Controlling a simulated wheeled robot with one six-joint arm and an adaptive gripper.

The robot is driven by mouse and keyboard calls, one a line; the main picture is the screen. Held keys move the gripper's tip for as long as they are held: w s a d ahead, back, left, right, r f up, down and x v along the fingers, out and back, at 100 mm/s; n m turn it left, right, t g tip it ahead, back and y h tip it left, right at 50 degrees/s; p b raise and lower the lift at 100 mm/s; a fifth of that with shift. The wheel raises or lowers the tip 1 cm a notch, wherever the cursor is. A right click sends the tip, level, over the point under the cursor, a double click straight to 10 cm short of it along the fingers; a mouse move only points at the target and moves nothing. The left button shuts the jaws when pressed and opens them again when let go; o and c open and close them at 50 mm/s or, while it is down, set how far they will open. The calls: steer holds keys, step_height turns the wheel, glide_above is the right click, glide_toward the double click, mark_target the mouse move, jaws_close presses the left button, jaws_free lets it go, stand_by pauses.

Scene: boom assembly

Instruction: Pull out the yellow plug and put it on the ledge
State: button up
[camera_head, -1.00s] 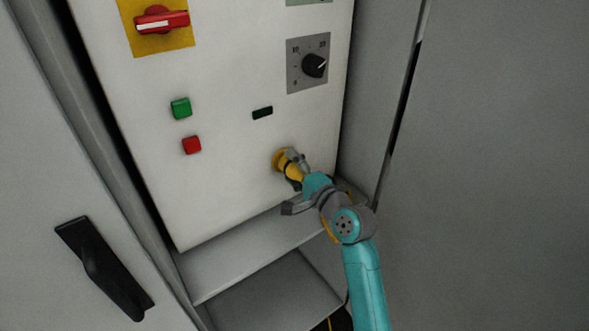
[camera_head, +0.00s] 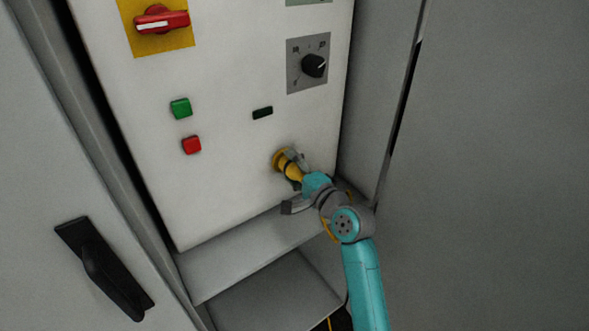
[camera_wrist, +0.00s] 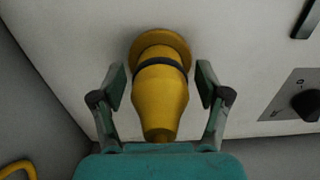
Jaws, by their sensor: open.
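The yellow plug (camera_head: 291,169) sits in its round yellow socket (camera_head: 279,158) low on the right of the white panel. In the wrist view the plug (camera_wrist: 158,98) fills the middle, with a dark ring near the socket flange (camera_wrist: 161,42). My gripper (camera_head: 297,167) is at the plug, and in the wrist view its two fingers (camera_wrist: 160,84) stand on either side of it. A gap shows between each finger and the plug, so it is open. The ledge (camera_head: 245,257) runs below the panel.
The panel bears a red rotary switch (camera_head: 160,20), a green button (camera_head: 181,108), a red button (camera_head: 191,145) and a black knob (camera_head: 314,65). A cabinet door with a black handle (camera_head: 103,268) stands at left. A grey wall (camera_head: 490,170) is at right.

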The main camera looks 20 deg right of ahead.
jaws_close()
steer(key=v, duration=0.6)
stand_by(1.4)
